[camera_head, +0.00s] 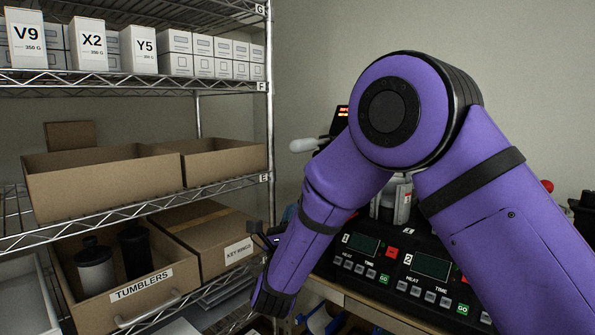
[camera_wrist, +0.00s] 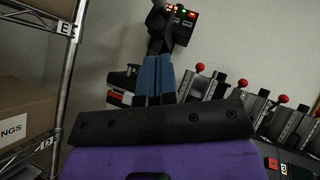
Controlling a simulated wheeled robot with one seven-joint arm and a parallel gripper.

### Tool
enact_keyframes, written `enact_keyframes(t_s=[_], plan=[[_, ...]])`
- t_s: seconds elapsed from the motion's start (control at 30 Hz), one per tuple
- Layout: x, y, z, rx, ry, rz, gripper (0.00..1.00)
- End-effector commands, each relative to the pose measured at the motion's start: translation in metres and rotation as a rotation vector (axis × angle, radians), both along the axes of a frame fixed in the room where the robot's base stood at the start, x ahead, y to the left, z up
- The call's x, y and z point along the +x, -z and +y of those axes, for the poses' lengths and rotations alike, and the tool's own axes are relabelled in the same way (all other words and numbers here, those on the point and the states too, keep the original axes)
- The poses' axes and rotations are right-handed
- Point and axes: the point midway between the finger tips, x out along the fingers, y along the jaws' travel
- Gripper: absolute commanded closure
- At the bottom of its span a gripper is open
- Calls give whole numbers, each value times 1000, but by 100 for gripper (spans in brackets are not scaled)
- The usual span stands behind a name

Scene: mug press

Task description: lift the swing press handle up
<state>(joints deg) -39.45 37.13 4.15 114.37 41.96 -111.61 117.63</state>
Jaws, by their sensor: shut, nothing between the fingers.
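The swing press shows in the head view as a dark head with a lit display (camera_head: 343,111), partly behind my purple arm. Its pale handle grip (camera_head: 303,146) sticks out to the left at about the height of the head. In the wrist view the lit control head (camera_wrist: 181,14) is at the top centre. My gripper (camera_wrist: 158,58) shows there as two blue fingers side by side, shut and empty, pointing up toward the dark machine. I cannot tell whether the fingertips touch it. In the head view my gripper is mostly hidden behind my forearm, low and left of the press.
Several presses with red knobs (camera_wrist: 283,99) stand in a row at the right. A wire shelf with cardboard bins (camera_head: 105,185) and a TUMBLERS box (camera_head: 140,290) stands close on the left.

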Motion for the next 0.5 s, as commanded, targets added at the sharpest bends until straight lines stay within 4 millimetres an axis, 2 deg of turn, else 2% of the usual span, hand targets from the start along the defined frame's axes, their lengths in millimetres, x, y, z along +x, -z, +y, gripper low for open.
enact_keyframes(t_s=[0.17, 0.5], plan=[[11, -10, -3, 1, 1, -3, 100], [57, -48, -14, 1, 1, -3, 100]])
